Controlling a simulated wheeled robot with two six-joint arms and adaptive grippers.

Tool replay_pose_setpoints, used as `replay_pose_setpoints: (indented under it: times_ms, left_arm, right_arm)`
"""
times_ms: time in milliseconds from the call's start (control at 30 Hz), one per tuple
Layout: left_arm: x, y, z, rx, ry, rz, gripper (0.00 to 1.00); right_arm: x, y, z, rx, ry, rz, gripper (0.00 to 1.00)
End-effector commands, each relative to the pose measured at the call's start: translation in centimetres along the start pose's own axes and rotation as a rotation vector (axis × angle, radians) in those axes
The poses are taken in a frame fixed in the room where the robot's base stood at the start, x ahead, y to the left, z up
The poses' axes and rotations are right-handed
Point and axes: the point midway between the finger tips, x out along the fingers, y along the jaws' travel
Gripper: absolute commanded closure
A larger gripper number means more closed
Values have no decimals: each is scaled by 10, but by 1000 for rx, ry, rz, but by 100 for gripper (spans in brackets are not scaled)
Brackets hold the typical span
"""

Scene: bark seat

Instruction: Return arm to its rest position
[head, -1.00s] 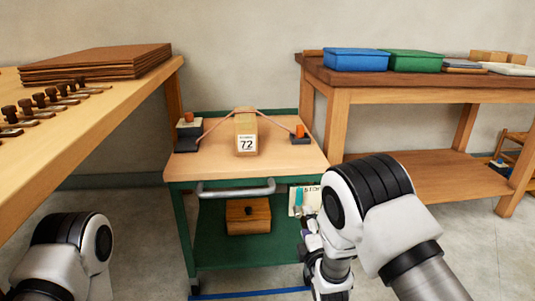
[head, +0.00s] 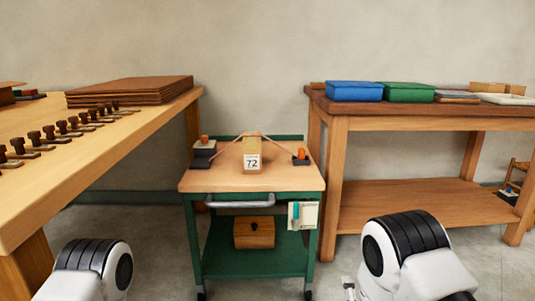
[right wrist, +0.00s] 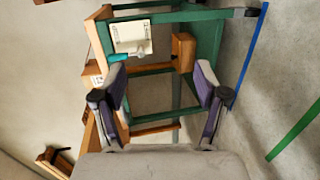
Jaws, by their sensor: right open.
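My right gripper (right wrist: 158,80) is open and empty in the right wrist view, its two fingers spread apart in front of the green cart. In the head view my right arm shows at the bottom right, and most of its gripper is below the picture. My left arm shows at the bottom left in the head view, and its gripper is out of view. The green cart (head: 254,182) stands ahead with a wooden top. On it is a wooden block (head: 251,146) with a "72" label and a cord running down to both sides.
A clipboard-like card (head: 308,217) with a teal item hangs on the cart's front right. A wooden box (head: 254,232) sits on its lower shelf. A long bench (head: 95,140) stands left; a table (head: 430,108) with blue and green boxes stands right.

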Motion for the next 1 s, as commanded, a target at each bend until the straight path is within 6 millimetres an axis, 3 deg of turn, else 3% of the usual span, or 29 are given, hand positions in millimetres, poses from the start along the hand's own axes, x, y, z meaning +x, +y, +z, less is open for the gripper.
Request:
replay_pose_setpoints:
  times_ms: [167,267,367,400,533,700,800,867,900,1000]
  left_arm:
    - [-2,0,0,0,0,0,52]
    - [-4,0,0,0,0,0,52]
    - [-5,0,0,0,0,0,52]
    - [-6,0,0,0,0,0,52]
    - [-7,0,0,0,0,0,52]
    - [-7,0,0,0,0,0,52]
    - [-7,0,0,0,0,0,52]
    - [-7,0,0,0,0,0,52]
    - [-26,0,1,0,-2,0,52]
    - [-61,0,0,0,0,0,52]
  right_arm:
    - [-36,-63,27,80,-43,-196,27]
    - [-70,-107,43,188,-86,-352,27]
    - [-123,-156,58,358,-168,-552,27]
    - [-150,-175,63,447,-221,-642,27]
    - [-234,-217,70,725,-428,-888,27]
    - [-321,-235,66,1040,-765,-1081,27]
    - [-348,-238,64,1188,-956,-1108,27]
    - [-354,-239,63,1278,-1060,-1085,27]
    - [-357,-219,63,1302,-1079,-1071,27]
    - [-363,-186,63,1299,-1073,-1071,27]
